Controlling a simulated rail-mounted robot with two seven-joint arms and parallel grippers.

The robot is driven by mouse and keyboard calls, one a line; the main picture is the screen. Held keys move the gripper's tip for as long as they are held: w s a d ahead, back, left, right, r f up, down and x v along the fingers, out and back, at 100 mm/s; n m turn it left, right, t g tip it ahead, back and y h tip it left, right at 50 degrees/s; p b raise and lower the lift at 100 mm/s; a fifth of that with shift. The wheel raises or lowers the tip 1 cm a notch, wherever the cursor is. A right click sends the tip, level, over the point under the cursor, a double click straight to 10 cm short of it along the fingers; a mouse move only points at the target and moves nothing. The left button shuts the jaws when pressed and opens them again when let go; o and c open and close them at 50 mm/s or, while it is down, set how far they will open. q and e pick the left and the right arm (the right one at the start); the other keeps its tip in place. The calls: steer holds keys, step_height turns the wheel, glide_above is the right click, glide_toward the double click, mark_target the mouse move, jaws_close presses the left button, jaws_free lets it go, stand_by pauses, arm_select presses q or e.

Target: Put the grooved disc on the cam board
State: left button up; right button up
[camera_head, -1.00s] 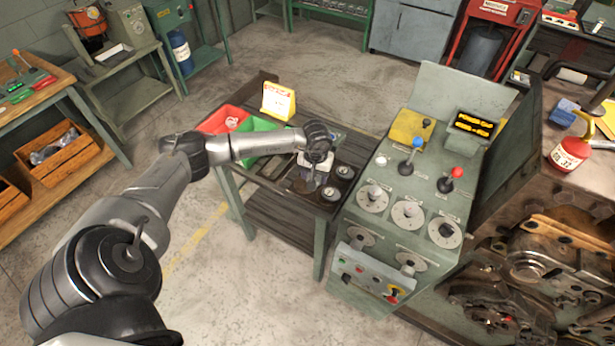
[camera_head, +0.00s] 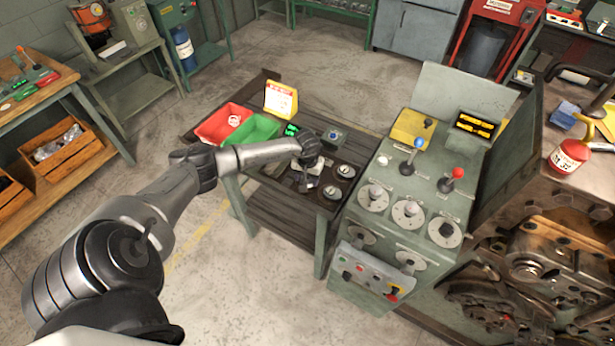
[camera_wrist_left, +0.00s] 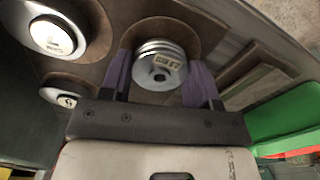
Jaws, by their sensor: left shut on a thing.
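The grooved disc (camera_wrist_left: 160,70) is a silvery, ribbed round piece with a small label. It sits between the two purple-padded fingers of my left gripper (camera_head: 306,184), which is shut on it. The brown cam board (camera_wrist_left: 112,75) lies under and around the disc, with a round brown seat behind it. I cannot tell whether the disc touches that seat. In the head view the board is at the right end of the dark bench, and my gripper mostly hides the disc. My right gripper is not in view.
Two other metal discs (camera_head: 346,171) (camera_head: 333,193) sit on the board close to the gripper. A red bin (camera_head: 215,132), a green bin (camera_head: 262,128) and a yellow-framed sign (camera_head: 281,99) stand farther left on the bench. The green control console (camera_head: 385,235) stands close on the right.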

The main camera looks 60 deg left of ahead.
arm_select(q)
steer(key=shift+f, duration=0.1)
steer(key=o, duration=1.1)
steer(key=shift+r, duration=0.25)
step_height(320, 180, up, 12)
steer(key=shift+f+b, duration=0.1)
steer(key=shift+b, duration=0.25)
